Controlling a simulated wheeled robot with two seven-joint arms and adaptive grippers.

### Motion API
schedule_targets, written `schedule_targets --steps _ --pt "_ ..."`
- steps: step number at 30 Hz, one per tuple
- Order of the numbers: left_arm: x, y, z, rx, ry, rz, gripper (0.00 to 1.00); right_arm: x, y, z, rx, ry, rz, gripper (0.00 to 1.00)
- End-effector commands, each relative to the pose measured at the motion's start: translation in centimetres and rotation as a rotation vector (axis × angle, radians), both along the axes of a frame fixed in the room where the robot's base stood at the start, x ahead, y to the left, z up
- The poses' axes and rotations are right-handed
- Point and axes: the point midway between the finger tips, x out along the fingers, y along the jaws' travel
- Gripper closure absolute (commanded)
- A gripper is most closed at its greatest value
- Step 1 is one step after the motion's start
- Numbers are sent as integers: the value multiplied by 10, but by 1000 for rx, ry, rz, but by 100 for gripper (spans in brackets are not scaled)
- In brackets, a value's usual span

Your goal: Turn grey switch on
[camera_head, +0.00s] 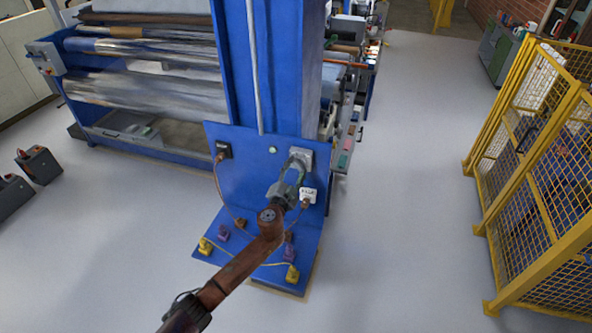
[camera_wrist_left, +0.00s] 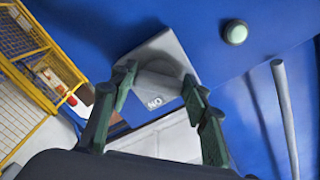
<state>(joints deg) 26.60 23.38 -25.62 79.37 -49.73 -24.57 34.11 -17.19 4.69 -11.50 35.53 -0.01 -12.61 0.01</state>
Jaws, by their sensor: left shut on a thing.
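The grey switch (camera_head: 306,154) is on the upper right of the blue panel, with a square grey plate. In the left wrist view the switch (camera_wrist_left: 166,46) has a rounded grey knob, and its ON mark shows upside down on a pale patch. My left gripper (camera_head: 297,164) reaches the switch from below. In the left wrist view the left gripper (camera_wrist_left: 160,88) has its green fingers on both sides of the knob, shut on it. The fingers partly hide the knob in the head view. My right gripper is not in view.
A pale green round button (camera_head: 272,150) sits left of the switch. A black box (camera_head: 223,150) and a white box (camera_head: 308,195) with cables are also on the panel (camera_head: 245,185). A yellow mesh fence (camera_head: 540,170) stands at right, with clear floor between.

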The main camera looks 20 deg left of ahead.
Motion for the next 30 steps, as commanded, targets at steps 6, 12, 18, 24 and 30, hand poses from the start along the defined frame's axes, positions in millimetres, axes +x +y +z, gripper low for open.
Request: schedule_targets --steps 6,12,18,24,30 --pt "0 0 1 117 -4 -1 81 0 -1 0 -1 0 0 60" --pt "0 0 2 290 -10 -2 81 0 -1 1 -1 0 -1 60" --pt "0 0 3 483 -17 -2 81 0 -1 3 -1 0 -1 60" --pt "0 0 5 673 -24 -2 81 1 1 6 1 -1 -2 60" --pt "0 0 6 863 -31 -3 81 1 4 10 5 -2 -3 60"
